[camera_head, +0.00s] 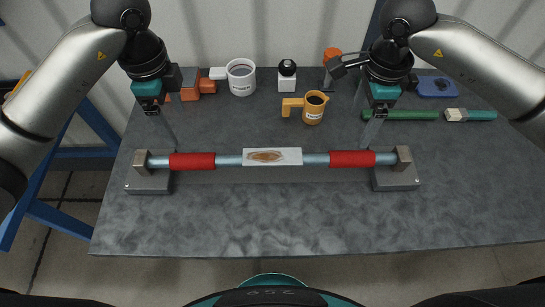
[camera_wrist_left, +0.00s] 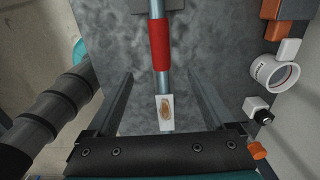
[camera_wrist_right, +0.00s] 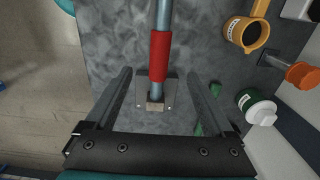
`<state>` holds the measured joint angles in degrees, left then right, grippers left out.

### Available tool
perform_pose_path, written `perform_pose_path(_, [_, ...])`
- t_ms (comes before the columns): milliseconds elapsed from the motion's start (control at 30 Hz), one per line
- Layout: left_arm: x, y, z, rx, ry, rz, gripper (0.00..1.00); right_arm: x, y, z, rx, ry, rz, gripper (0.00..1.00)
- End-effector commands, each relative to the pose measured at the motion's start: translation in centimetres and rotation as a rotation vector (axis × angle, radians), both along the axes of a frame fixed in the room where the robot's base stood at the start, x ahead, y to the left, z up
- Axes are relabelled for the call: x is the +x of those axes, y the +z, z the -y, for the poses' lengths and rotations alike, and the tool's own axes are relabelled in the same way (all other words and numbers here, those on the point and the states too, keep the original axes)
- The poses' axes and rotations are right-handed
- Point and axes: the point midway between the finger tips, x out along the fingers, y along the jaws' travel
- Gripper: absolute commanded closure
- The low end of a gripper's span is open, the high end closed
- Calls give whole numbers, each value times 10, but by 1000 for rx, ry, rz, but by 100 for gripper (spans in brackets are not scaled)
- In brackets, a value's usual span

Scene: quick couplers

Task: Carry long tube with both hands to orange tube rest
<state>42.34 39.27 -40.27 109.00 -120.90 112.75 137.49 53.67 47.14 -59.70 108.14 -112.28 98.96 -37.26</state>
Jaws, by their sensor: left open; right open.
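The long tube (camera_head: 229,160) lies level across two grey rests, the left one (camera_head: 149,182) and the right one (camera_head: 395,180). It has a left red sleeve (camera_head: 192,161), a right red sleeve (camera_head: 352,159) and a white label with a brown mark (camera_head: 272,157) in the middle. My left gripper (camera_head: 168,135) is open and empty over the tube's left part, and my right gripper (camera_head: 372,132) is open over its right part. In the left wrist view (camera_wrist_left: 160,45) and right wrist view (camera_wrist_right: 158,55) the tube runs between the spread fingers. I cannot pick out an orange tube rest.
Behind the tube stand orange blocks (camera_head: 190,90), a white mug (camera_head: 241,78), a white jar with black lid (camera_head: 287,76) and an orange mug (camera_head: 314,106). Green rods (camera_head: 415,115) and a blue piece (camera_head: 436,87) lie at right. The table front is clear.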

Motion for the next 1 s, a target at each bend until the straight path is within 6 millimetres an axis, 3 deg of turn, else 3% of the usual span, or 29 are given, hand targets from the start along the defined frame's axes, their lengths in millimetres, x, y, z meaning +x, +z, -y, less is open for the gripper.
perform_pose_path(700, [-1, -128, 1, -1, -1, -5, 12, -1, -128, -1, 0, 0, -4, 12])
perform_pose_path(1000, [0, -147, 0, -2, -2, -1, 12, 0, -147, -1, 1, 1, -1, 12])
